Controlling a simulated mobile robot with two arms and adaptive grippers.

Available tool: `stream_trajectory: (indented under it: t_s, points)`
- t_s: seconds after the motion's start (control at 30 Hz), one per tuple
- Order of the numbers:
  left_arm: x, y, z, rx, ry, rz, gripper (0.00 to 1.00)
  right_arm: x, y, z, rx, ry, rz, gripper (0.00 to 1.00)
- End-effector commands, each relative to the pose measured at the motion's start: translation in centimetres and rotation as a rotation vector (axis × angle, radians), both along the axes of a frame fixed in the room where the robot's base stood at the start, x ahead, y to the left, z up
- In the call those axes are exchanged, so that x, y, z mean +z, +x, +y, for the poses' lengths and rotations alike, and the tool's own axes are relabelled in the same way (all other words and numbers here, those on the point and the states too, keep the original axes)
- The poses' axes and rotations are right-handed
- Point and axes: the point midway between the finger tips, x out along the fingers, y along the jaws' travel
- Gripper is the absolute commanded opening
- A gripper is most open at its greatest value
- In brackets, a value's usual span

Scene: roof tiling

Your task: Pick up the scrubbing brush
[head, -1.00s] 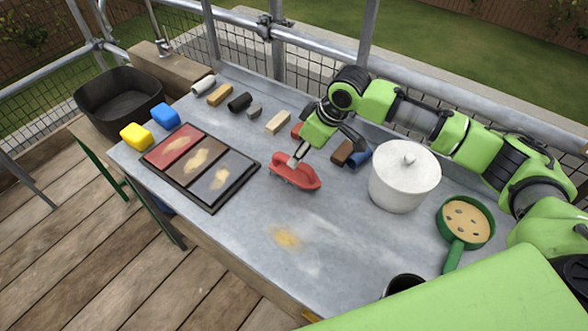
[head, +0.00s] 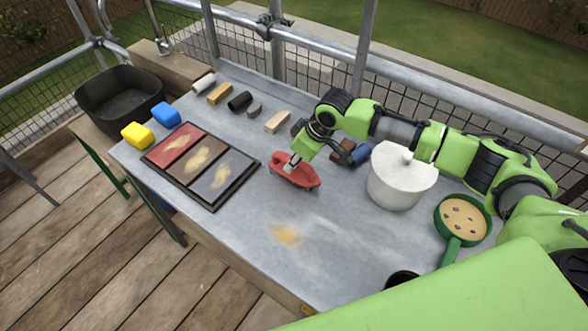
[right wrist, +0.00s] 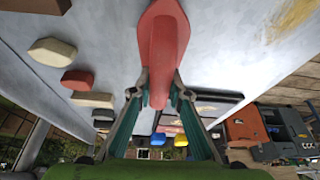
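The red scrubbing brush (head: 296,173) lies on the grey table, right of the framed colour panels. It also shows in the right wrist view (right wrist: 162,38), its narrow end pointing towards my gripper. My right gripper (head: 292,160) is at the brush's upper left part. In the right wrist view my right gripper's fingertips (right wrist: 161,82) sit against both sides of the narrow end, with no clear gap. The brush looks still at table height. Its bristles are mostly hidden. My left gripper is not in view.
The framed panels (head: 243,189) lie left of the brush. A white lidded pot (head: 397,187) stands to the right, with a green-handled pan (head: 462,222) beyond it. Several small blocks, a blue sponge (head: 166,115) and a yellow sponge (head: 137,135) line the back and left. Bare table lies in front, with a yellowish stain (head: 286,234).

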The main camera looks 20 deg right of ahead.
Motion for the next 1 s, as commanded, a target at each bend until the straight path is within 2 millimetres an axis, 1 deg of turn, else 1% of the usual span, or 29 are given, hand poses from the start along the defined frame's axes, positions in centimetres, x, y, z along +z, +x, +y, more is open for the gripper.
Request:
stream_trajectory:
  t_s: [0.17,0.33,0.47,0.57,0.67,0.87,0.9,1.0]
  points:
    - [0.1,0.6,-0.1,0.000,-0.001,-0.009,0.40,0.0,0.0,0.0,0.000,0.001,-0.001,0.00]
    - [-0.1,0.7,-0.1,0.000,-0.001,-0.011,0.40,0.3,0.0,0.0,0.000,0.000,-0.001,0.00]
    - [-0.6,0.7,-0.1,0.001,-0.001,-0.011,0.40,1.3,0.1,0.0,0.001,0.001,-0.003,0.00]
    - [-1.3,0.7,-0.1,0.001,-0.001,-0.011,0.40,2.7,0.1,0.0,0.000,0.002,-0.005,0.00]
    - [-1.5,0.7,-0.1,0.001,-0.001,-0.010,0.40,4.6,-0.7,1.2,0.005,0.003,-0.004,0.00]
    - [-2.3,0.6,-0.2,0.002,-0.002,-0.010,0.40,9.3,-3.0,4.4,0.006,0.003,-0.008,0.00]
    - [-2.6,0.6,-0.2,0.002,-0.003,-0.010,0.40,9.6,-3.8,5.4,0.009,0.003,-0.004,0.00]
    - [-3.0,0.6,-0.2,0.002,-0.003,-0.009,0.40,10.7,-5.3,7.3,0.009,0.003,-0.004,0.00]
